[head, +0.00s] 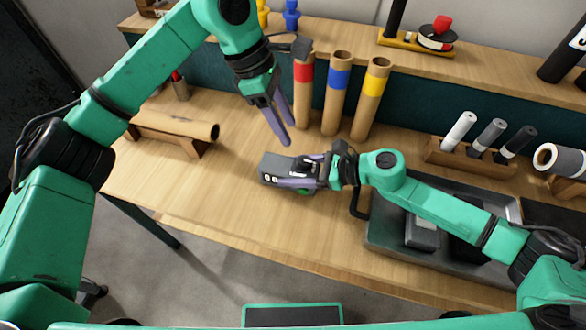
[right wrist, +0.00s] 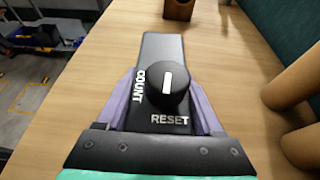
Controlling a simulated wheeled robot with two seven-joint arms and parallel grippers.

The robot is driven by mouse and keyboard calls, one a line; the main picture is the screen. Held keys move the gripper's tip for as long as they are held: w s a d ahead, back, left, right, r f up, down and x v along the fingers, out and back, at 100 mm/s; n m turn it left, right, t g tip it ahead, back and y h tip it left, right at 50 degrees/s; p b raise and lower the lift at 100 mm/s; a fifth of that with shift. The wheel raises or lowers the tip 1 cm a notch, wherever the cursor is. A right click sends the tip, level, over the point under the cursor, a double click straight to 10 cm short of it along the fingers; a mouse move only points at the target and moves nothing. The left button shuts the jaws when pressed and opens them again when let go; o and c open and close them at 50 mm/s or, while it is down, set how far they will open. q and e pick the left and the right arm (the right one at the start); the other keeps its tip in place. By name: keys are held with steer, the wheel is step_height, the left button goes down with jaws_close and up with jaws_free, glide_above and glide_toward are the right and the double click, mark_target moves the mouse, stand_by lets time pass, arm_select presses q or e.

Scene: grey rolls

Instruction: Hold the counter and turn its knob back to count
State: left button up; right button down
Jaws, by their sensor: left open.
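The counter (head: 275,168) is a dark grey box with small white number windows on its left end, over the middle of the table. In the right wrist view, its top (right wrist: 162,50) carries a round black knob (right wrist: 168,83) with a white bar, between the words COUNT on the left and RESET on the near side. The bar lies roughly along the counter's length. My right gripper (head: 300,178) has its purple fingers against both long sides of the counter. My left gripper (head: 282,125) is open and empty, above and behind the counter, apart from it.
Three tubes with red (head: 304,72), blue (head: 338,78) and yellow (head: 377,80) bands stand behind. A brown roll (head: 180,126) lies on a wooden stand at left. A grey tray (head: 385,235) lies under my right arm. The table's front left is clear.

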mark_target(304, 160)
arm_select(q)
steer(key=shift+o, duration=0.3)
steer(key=d+f+n, duration=0.1)
steer(key=f+n, duration=0.1)
steer(key=f, duration=0.1)
steer(key=d+f+n+t, duration=0.1)
steer(key=f+n, duration=0.1)
steer(key=f, duration=0.1)
steer(key=s+d+f+n+t, duration=0.1)
steer(key=f+n, duration=0.1)
steer(key=f, duration=0.1)
steer(key=shift+d+f, duration=0.1)
steer(key=shift+d, duration=0.15)
jaws_close()
